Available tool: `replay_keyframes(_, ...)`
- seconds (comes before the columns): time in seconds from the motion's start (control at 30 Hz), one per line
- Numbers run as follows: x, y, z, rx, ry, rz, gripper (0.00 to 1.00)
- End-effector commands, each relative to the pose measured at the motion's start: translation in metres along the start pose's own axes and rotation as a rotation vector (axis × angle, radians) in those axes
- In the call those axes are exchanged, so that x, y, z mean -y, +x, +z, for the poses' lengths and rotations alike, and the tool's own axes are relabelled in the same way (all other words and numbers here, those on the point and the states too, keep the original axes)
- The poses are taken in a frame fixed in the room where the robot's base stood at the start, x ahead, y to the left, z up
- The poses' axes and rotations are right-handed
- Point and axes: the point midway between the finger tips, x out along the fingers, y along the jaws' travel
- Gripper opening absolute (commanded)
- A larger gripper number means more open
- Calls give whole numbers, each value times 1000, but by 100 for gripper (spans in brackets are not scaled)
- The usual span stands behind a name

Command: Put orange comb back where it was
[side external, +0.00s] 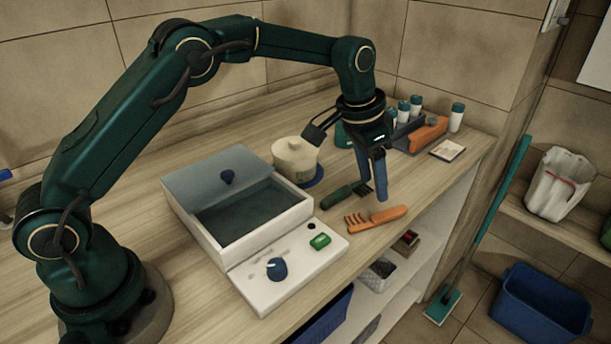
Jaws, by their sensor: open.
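The orange comb (385,217) lies flat on the wooden counter near its front edge, teeth toward the left and handle toward the right. My gripper (374,190) points down, its blue fingers just behind and above the comb. It is open, with nothing visible held between the fingers. A dark green brush or comb (342,197) lies on the counter left of the fingers; its right end is close to them. No mark on the counter shows a former place of the orange comb.
A white basin (212,238) with a raised lid, blue knob (277,268) and green button (320,241) stands left. A cream pot (295,158) stands behind. Several capped bottles (456,117), an orange block (428,135) and a small card (447,150) are at the back right.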

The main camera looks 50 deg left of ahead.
Motion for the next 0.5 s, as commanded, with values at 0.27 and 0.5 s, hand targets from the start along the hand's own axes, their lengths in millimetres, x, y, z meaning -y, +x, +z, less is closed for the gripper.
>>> replay_keyframes(0.27,0,-37,0,-1,-1,-1,56)
replay_keyframes(0.5,2,-70,13,-21,-37,-17,56)
